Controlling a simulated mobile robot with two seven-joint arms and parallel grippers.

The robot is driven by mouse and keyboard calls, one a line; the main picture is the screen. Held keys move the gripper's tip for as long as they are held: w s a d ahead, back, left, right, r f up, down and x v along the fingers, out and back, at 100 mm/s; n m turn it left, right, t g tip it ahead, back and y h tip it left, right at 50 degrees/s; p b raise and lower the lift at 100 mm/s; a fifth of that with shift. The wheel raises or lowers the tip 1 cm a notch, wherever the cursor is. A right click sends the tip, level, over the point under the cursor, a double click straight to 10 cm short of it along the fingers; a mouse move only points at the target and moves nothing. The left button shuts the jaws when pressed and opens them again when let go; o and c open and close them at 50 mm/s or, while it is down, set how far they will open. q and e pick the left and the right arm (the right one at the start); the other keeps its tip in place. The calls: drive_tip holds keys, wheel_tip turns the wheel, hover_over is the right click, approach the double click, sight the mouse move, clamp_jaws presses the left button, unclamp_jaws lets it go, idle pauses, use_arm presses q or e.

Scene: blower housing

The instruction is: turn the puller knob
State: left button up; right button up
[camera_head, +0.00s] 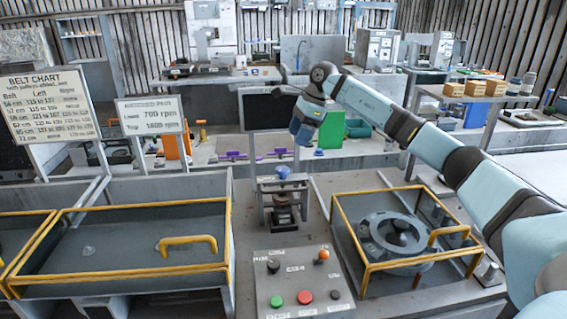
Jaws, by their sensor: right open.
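The puller is a small dark metal frame (284,199) standing on the bench in the middle of the camera_head view. A blue knob (283,172) sits on top of it. My right arm comes in from the right, and its blue wrist hangs above and slightly right of the knob. My right gripper (297,164) is open, its thin fingers small and hard to make out beside the knob. I cannot tell whether they touch it. My left gripper is not in view.
A control panel (300,279) with green, red and black buttons and an orange-topped switch is in front of the puller. A yellow-railed housing with a round blower part (395,238) is at right. A yellow-railed grey cover (120,244) is at left.

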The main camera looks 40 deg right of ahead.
sight(283, 168)
drive_tip(key=p+x, duration=0.1)
drive_tip(key=x, duration=0.9)
drive_tip(key=shift+w+a+f, duration=0.15)
drive_tip(key=shift+f, duration=0.05)
drive_tip(key=c, duration=0.9)
